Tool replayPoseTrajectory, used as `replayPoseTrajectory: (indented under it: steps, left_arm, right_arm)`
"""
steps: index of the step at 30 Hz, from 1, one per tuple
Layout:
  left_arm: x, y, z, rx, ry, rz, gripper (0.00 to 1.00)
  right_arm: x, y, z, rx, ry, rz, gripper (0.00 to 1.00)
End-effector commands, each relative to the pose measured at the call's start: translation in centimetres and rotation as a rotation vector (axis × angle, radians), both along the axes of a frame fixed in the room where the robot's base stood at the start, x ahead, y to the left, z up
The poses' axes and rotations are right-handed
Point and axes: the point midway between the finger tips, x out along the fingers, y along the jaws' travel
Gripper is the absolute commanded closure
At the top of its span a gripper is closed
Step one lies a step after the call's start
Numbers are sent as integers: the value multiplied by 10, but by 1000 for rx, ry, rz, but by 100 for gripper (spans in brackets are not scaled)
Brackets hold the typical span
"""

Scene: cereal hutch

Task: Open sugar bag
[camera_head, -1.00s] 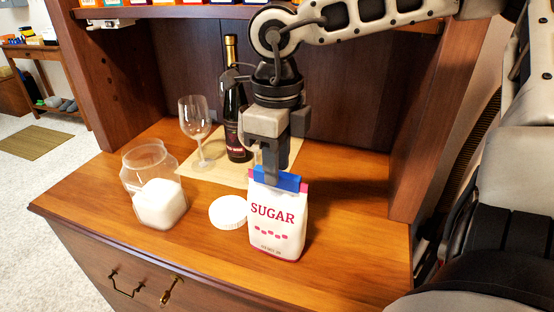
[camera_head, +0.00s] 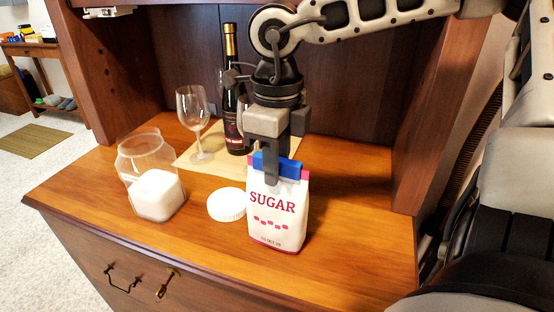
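The white sugar bag (camera_head: 277,222) stands upright on the wooden counter, with red SUGAR lettering on its front. A blue clip (camera_head: 292,169) lies across its top edge, with pink showing at both ends. My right gripper (camera_head: 272,165) points down at the top of the bag. One finger overlaps the front of the clip, and the other is mostly hidden behind the clip and bag. I cannot tell whether the fingers press on the clip. My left gripper is not in view.
A clear jar (camera_head: 140,150) with white contents stands left, and a white round lid (camera_head: 227,204) lies beside the bag. A wine glass (camera_head: 192,110) and dark bottle (camera_head: 231,100) stand behind on a mat (camera_head: 190,165). Hutch walls enclose the back and right. The counter's front right is clear.

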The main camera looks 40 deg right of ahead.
Motion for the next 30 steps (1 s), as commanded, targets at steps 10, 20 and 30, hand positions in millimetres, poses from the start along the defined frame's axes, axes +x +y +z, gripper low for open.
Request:
replayPoseTrajectory:
  steps: [10,20,30]
  left_arm:
    - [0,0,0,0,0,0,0]
    - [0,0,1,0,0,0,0]
    - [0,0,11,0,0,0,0]
  right_arm:
    - [0,0,0,-1,0,0,99]
    - [0,0,1,-1,-1,0,100]
    - [0,0,18,-1,-3,-1,100]
